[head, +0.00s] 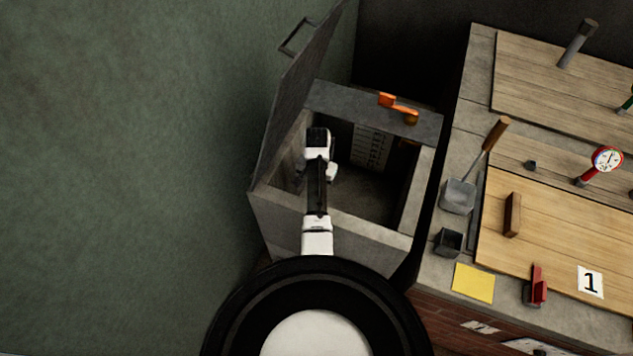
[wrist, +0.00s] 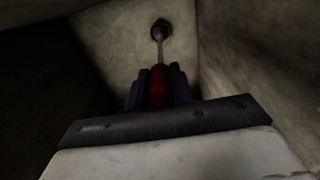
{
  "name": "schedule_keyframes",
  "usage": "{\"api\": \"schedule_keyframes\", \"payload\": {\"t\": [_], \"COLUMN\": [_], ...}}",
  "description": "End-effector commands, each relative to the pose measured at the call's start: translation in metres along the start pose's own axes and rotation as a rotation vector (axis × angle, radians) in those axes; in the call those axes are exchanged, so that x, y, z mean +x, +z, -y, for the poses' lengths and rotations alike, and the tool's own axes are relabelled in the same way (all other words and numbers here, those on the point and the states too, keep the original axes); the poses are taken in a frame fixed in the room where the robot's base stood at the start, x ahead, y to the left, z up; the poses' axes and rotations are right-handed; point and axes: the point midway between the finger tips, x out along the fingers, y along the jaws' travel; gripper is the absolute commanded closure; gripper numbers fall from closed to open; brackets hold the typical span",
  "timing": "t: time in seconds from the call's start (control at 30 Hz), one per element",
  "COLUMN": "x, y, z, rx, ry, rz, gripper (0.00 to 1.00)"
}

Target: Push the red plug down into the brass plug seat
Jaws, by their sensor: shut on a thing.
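In the wrist view my gripper (wrist: 158,82) is shut on the red plug (wrist: 159,90), with a dark finger on each side. A thin grey stem (wrist: 159,50) runs from the red part to the brass plug seat (wrist: 161,24), a small dark ringed opening in the pale wall or floor ahead. The stem's far end overlaps the seat in the picture; I cannot tell how deep it sits. In the head view my arm reaches into the open stone box; the gripper's fingers, plug and seat are hidden there.
The stone box (head: 330,218) has its lid (head: 300,95) raised at the left and an orange handle (head: 398,105) on its far rim. Its walls stand close around my arm. A workbench (head: 560,210) with a scoop, gauge and blocks stands at the right.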

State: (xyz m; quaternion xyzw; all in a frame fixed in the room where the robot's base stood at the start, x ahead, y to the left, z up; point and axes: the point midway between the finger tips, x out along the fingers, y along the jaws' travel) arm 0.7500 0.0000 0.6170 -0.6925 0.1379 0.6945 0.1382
Motion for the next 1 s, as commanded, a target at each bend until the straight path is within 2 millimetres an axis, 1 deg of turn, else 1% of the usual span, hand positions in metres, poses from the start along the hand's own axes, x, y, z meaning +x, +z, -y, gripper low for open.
{"api": "schedule_keyframes", "payload": {"t": [0.2,0.23,0.4,0.67,0.77,0.87,0.97,1.0], "x": [-0.001,-0.001,0.0,0.0,-0.004,-0.016,-0.035,-0.045], "y": [0.0,0.0,0.0,0.0,0.0,-0.001,-0.001,-0.002], "z": [0.0,0.0,0.0,0.0,0.0,0.001,0.001,0.001], "rx": [0.0,0.0,0.0,0.0,0.0,0.0,0.0,0.0], "ry": [0.0,0.0,0.0,0.0,-0.001,-0.002,-0.002,-0.002], "rz": [-0.001,-0.001,-0.001,0.0,-0.001,-0.004,-0.005,-0.006], "gripper": [1.0,0.74,0.52,0.51,0.51,0.51,0.51,0.51]}}
